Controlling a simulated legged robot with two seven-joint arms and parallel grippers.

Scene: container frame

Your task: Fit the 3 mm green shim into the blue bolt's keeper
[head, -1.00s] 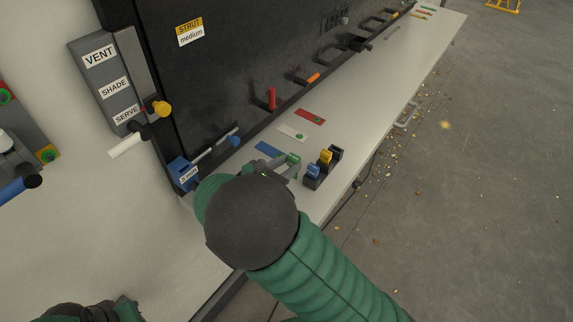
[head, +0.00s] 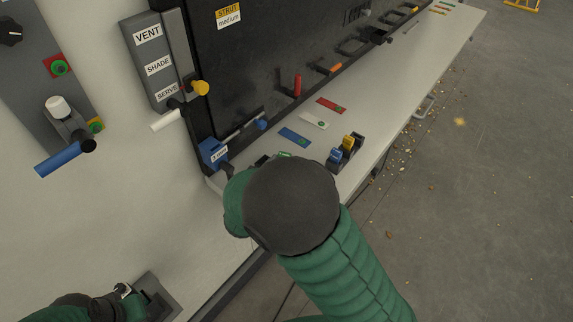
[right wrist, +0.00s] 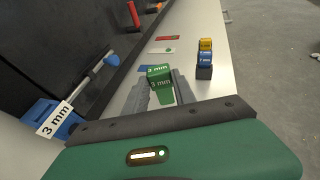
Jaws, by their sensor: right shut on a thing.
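The green shim (right wrist: 160,80), marked 3 mm, is a small block between the two fingers of my right gripper (right wrist: 161,88). The gripper is shut on it, above the bench. The blue keeper (right wrist: 66,118), with a 3 mm label, is to the left of the gripper and apart from the shim. It also shows in the head view (head: 212,153). The bolt's rod and blue knob (right wrist: 111,58) lie just beyond the keeper along the dark panel. In the head view my right wrist hides most of its fingers. My left gripper (head: 128,292) is at the bottom left; its jaw opening is unclear.
A dark rack (head: 345,153) holds blue and yellow shims near the bench's front edge. Blue, white and red flat strips (head: 330,106) lie along the bench. A red handle (head: 297,85) and an orange one stick out from the panel. A white lever (head: 166,121) juts out at left.

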